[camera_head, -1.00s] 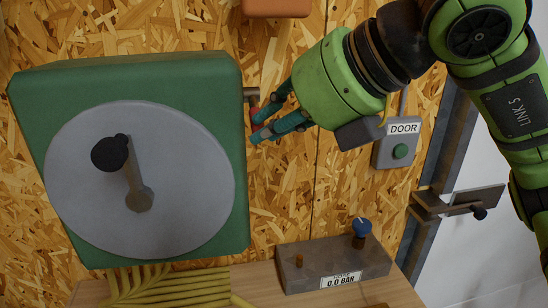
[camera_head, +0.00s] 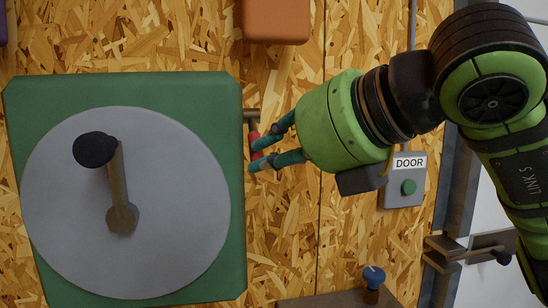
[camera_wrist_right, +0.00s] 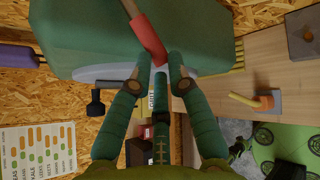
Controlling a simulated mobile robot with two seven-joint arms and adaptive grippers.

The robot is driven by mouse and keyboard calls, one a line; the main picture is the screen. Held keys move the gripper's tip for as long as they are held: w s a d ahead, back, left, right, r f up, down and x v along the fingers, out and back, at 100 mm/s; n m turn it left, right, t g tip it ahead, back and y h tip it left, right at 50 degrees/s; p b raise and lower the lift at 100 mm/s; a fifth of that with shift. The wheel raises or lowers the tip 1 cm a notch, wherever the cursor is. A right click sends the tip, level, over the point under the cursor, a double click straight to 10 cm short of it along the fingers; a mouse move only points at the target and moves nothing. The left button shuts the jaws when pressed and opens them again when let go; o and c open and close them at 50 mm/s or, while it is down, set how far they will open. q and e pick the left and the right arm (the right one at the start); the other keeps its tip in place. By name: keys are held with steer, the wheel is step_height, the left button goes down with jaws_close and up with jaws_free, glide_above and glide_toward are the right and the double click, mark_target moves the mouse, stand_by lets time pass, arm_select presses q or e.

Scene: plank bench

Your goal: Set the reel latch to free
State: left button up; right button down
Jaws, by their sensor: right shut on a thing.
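The reel is a green box (camera_head: 150,88) with a grey disc (camera_head: 75,240) on its front and a black-knobbed crank (camera_head: 118,180). On its right side a short metal stub carries the latch, a lever with a red grip (camera_head: 254,138) that points down. My right gripper (camera_head: 255,157) comes in from the right, shut on the red grip. In the right wrist view the red grip (camera_wrist_right: 148,38) ends between the fingertips (camera_wrist_right: 160,65). The fingers partly hide the grip's lower end in the head view. My left gripper is not in view.
A DOOR panel with a green button (camera_head: 408,187) is on the chipboard wall, right of my right gripper. An orange box (camera_head: 275,20) is above. A blue knob (camera_head: 373,277) stands on a grey block at the bottom. Bare wall lies below my gripper.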

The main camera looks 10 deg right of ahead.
steer(key=shift+w+r, duration=0.1)
steer(key=shift+r, duration=0.2)
steer(key=c, duration=1.2)
jaws_free()
steer(key=shift+w+f, duration=0.2)
steer(key=v, duration=1.2)
